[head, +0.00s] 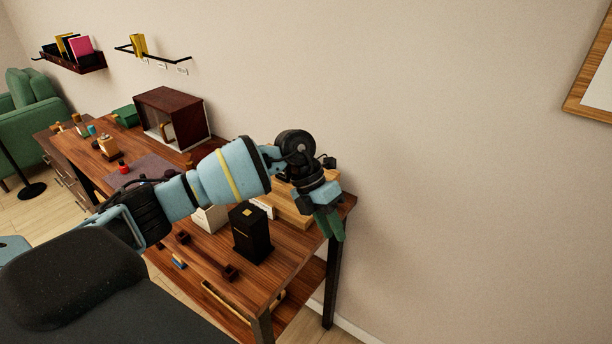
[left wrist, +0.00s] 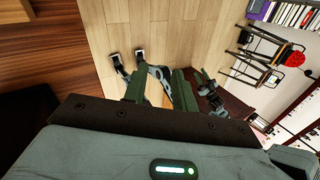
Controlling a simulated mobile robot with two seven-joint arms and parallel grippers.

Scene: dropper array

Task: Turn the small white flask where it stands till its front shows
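My left gripper (head: 331,228) hangs past the right end of the wooden table, its green fingers pointing down. In the left wrist view its two fingers (left wrist: 160,90) stand apart with nothing held between them. I cannot make out the small white flask for certain. A white object (head: 210,218) on the table is partly hidden behind my left arm, and I cannot tell what it is. My right gripper is not clearly in view.
A black box (head: 250,234) with a yellow top mark stands on the table (head: 262,279) near its right end. A light wooden block (head: 290,212) lies behind it. A dark red cabinet (head: 172,112) stands at the back. Open floor (left wrist: 185,40) shows beyond the table.

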